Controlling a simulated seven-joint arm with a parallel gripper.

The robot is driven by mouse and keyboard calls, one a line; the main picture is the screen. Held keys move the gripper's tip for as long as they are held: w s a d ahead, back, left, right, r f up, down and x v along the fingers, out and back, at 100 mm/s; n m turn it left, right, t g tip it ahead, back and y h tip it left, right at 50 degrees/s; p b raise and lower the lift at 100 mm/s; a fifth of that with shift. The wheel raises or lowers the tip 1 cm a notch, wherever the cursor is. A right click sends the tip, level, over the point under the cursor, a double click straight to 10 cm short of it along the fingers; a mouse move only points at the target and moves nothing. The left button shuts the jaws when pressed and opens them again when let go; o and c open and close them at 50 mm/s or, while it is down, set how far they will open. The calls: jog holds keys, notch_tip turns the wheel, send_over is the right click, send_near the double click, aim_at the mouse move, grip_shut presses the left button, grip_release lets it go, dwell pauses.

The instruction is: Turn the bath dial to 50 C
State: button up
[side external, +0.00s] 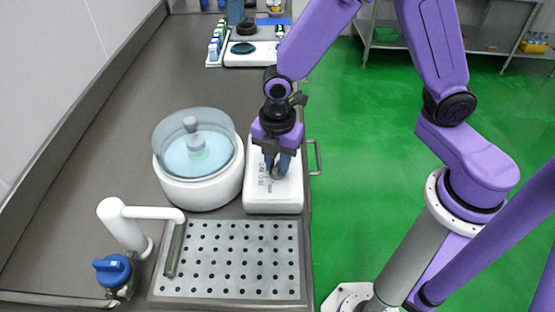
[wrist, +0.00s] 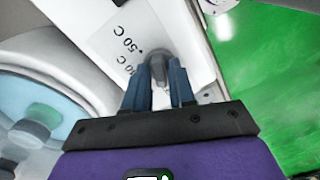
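The bath dial (wrist: 158,68) is a small grey knob on a white control box (side external: 262,205), which stands right of the round water bath (side external: 198,190). In the wrist view, printed marks beside the dial include "50 C" with a dot, and another label partly hidden by a finger. My gripper (wrist: 160,82) points down over the box, with its blue fingers on both sides of the dial and seemingly touching it. It also shows in the side view (side external: 277,168). I cannot make out which mark the dial points to.
A perforated drain plate (side external: 235,260) lies in front of the box. A white tap (side external: 130,215) with a blue handle (side external: 113,270) stands at the front left. A scale (side external: 252,55) and small bottles (side external: 215,45) stand at the far end. The counter's right edge is close to the box.

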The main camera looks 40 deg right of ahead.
grip_shut()
jog(key=shift+m, duration=0.3)
jog(key=m, duration=1.2)
jog(key=shift+m, duration=0.3)
jog(key=m, duration=0.3)
jog(key=shift+m, duration=0.3)
jog(key=m, duration=0.3)
jog(key=shift+m, duration=0.3)
jog(key=m, duration=0.6)
jog(key=shift+m, duration=0.4)
